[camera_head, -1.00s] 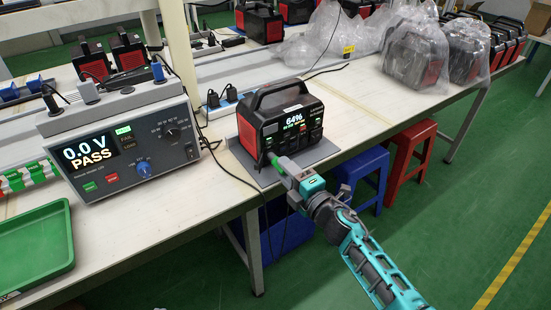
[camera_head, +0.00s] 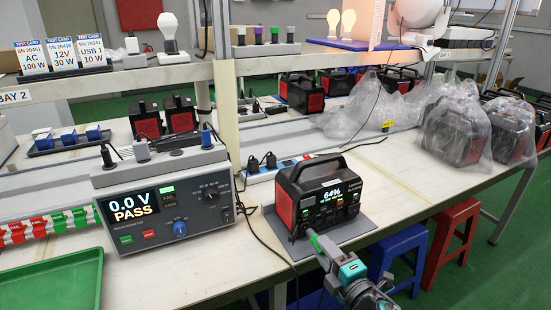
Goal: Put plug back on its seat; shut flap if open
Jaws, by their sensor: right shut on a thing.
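A black power station (camera_head: 318,192) with red end panels and a screen reading 64% stands on a grey mat (camera_head: 368,226) on the bench. My right gripper (camera_head: 313,238) is at the lower left of its front face. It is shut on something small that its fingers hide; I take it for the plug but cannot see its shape. I cannot tell whether it touches the port. No open flap can be made out on the front. A grey tester (camera_head: 193,213) at left shows 0.0 V PASS, with black, white and blue plugs (camera_head: 206,136) along its top. My left gripper is out of view.
A black cable (camera_head: 247,217) runs over the bench between tester and power station. A power strip (camera_head: 276,168) lies behind the power station. A green tray (camera_head: 55,283) is at front left. Bagged units (camera_head: 455,130) stand at right. Blue and red stools (camera_head: 452,240) are below the bench edge.

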